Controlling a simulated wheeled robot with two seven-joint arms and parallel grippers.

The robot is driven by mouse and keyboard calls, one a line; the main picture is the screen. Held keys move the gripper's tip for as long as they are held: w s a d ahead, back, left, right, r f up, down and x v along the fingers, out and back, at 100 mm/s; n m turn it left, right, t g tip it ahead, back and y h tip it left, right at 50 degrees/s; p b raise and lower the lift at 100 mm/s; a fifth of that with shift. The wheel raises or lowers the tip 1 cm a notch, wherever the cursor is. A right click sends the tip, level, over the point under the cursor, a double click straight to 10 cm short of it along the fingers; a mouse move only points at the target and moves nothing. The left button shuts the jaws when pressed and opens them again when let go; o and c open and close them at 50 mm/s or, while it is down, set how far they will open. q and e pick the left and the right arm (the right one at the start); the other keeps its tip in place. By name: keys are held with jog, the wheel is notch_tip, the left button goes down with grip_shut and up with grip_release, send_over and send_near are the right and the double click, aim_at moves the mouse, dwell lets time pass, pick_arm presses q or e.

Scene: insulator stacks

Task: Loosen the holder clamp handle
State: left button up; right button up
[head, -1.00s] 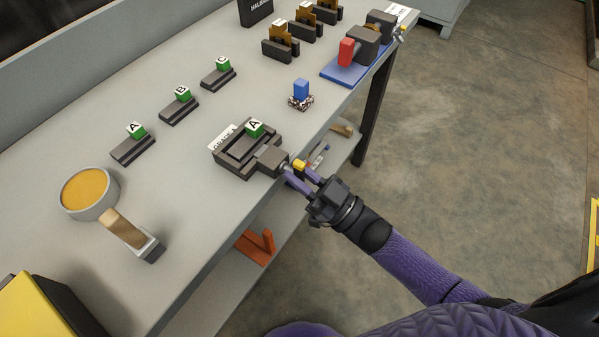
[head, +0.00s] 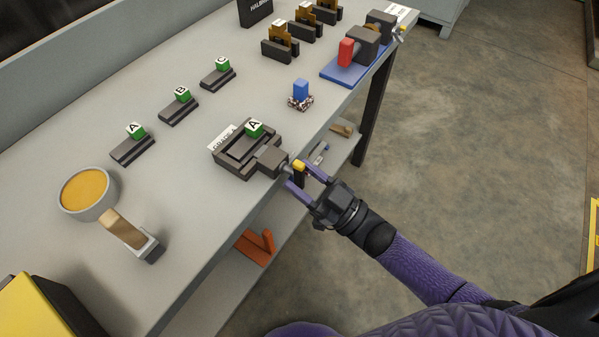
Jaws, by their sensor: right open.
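The dark holder (head: 238,172) sits near the table's front edge, with a green block marked A (head: 254,129) in it. Its clamp block (head: 271,160) faces the front edge, and a short shaft leads to the yellow clamp handle (head: 299,165). My right gripper (head: 299,176) comes from the lower right. Its two purple fingers are open, one on each side of the shaft and handle end. I cannot tell whether the fingers touch the handle. My left gripper is not in view.
Three dark bases with green blocks A, B (head: 183,95) and C stand behind the holder. A round dish with orange contents (head: 88,192) is at left. A lower shelf (head: 215,290) runs below.

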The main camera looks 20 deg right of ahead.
jog(key=s+d+f+m+g+h+p, duration=0.1)
jog(key=s+d+f+m+g+h, duration=0.15)
jog(key=s+f+h, duration=0.35)
jog(key=s+d+f+m+g+h+p, duration=0.1)
jog(key=s+d+f+g+h, duration=0.2)
jog(key=f, duration=0.6)
jog(key=s+d+f+m+g+h, duration=0.1)
jog(key=s+d+f+m+h, duration=0.15)
jog(key=s+d+f, duration=0.35)
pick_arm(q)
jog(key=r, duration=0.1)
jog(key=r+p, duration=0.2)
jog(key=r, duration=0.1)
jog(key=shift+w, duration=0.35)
pick_arm(e)
jog(key=s+f+g+h, duration=0.2)
jog(key=s+f+g, duration=0.2)
jog(key=s, duration=0.7)
jog(key=s+f+g+h, duration=0.1)
jog(key=s+f+g, duration=0.4)
jog(key=s, duration=0.7)
jog(key=shift+a+g+h, duration=0.35)
jog(key=shift+a+g, duration=0.05)
jog(key=shift+g, duration=0.75)
